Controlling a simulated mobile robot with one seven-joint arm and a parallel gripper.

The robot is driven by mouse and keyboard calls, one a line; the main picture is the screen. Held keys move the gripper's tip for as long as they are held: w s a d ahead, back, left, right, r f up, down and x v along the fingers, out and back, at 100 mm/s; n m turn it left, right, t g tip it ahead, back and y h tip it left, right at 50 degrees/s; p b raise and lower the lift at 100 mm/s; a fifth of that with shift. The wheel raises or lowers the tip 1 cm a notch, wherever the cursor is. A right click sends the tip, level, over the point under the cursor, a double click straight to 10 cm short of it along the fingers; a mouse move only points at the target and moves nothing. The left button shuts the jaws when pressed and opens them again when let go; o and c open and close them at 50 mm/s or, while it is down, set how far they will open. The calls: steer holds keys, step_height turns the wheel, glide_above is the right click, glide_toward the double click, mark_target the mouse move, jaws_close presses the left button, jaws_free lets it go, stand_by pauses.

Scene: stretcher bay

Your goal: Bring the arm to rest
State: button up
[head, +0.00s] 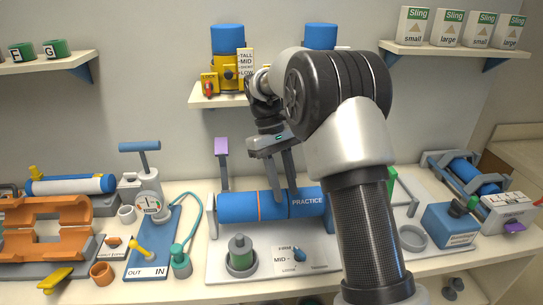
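My gripper (283,188) hangs from my arm in the middle of the head view, fingers pointing down. There is a gap between the two fingers, so it is open. The fingertips are at a blue cylinder marked PRACTICE (236,207), which lies on a light base plate (222,262). They overlap the cylinder's upper part in the picture; I cannot tell whether they touch it. My arm hides the cylinder's right end and part of the bench behind it.
A blue IN/OUT board with a gauge pump (149,207) and an orange split shell (35,218) stand left. A blue box (449,225) and a cradle with a blue cylinder (474,177) stand right. Shelves (455,49) line the wall, one close behind my gripper.

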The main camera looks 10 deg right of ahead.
steer(key=s+d+r+m+t, duration=0.1)
steer(key=s+r+t, duration=0.1)
steer(key=s+r, duration=0.45)
steer(key=s+d+r+m+t+y+p, duration=0.1)
steer(key=s+r+m+t, duration=0.1)
steer(key=s, duration=0.7)
steer(key=s+d+r+m+t+y, duration=0.1)
steer(key=s+r+t, duration=0.3)
steer(key=s, duration=0.5)
steer(key=shift+s+d+r+m+t+p, duration=0.3)
steer(key=shift+m+t+p, duration=0.1)
steer(key=shift+m+t, duration=0.45)
